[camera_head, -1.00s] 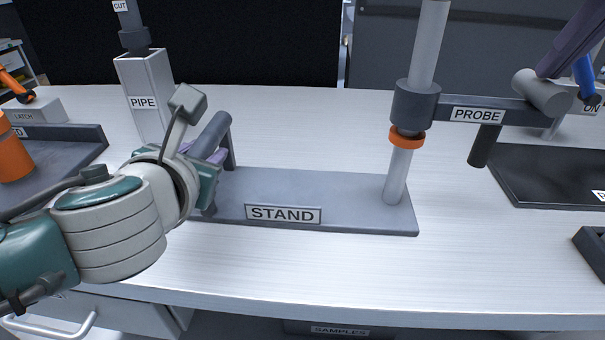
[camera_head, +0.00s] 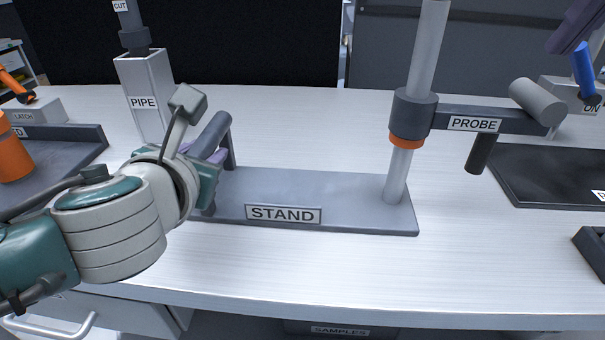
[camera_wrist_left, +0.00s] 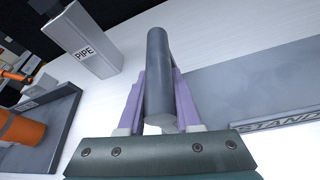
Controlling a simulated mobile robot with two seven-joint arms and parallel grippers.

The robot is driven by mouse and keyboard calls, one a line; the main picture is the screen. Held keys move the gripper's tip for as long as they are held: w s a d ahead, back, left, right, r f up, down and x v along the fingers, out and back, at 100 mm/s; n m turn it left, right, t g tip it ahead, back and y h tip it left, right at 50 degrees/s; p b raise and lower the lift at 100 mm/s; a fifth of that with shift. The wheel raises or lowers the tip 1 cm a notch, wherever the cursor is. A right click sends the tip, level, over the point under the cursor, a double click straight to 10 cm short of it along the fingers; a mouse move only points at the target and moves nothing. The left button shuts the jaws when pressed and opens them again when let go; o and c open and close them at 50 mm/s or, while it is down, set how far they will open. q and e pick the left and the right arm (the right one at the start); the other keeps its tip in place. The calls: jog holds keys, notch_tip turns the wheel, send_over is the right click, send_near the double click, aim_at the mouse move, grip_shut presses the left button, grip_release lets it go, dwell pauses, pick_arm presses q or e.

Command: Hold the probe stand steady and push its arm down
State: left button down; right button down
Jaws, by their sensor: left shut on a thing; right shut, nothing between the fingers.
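The probe stand has a flat grey base (camera_head: 325,190) labelled STAND and an upright post (camera_head: 425,50). A dark collar (camera_head: 413,112) on the post carries the arm (camera_head: 450,118) labelled PROBE, which ends in a grey cylinder (camera_head: 538,101). The collar rests against an orange ring (camera_head: 406,141). A black probe tip (camera_head: 480,154) hangs below the arm, above the table. My left gripper (camera_head: 212,155) is shut on the stand's dark bar handle (camera_wrist_left: 158,65), its purple fingers on either side. My right gripper (camera_head: 569,32) is shut and empty, above and apart from the cylinder, partly cut off.
A PIPE block (camera_head: 146,88) stands behind my left gripper. An orange cylinder (camera_head: 14,155) sits in a dark tray (camera_head: 88,140) at left. A black mat (camera_head: 550,172) lies right of the post. The table front (camera_head: 330,270) is clear.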

pick_arm(q)
jog(key=c, duration=1)
grip_release()
jog(key=shift+s+f, duration=0.25)
jog(key=shift+f, duration=0.3)
jog(key=shift+c, duration=0.2)
jog(key=o, duration=0.3)
jog(key=shift+s, duration=0.1)
pick_arm(e)
jog(key=shift+s+f, duration=0.1)
pick_arm(q)
jog(key=shift+o, duration=1.1)
jog(key=shift+r, duration=0.25)
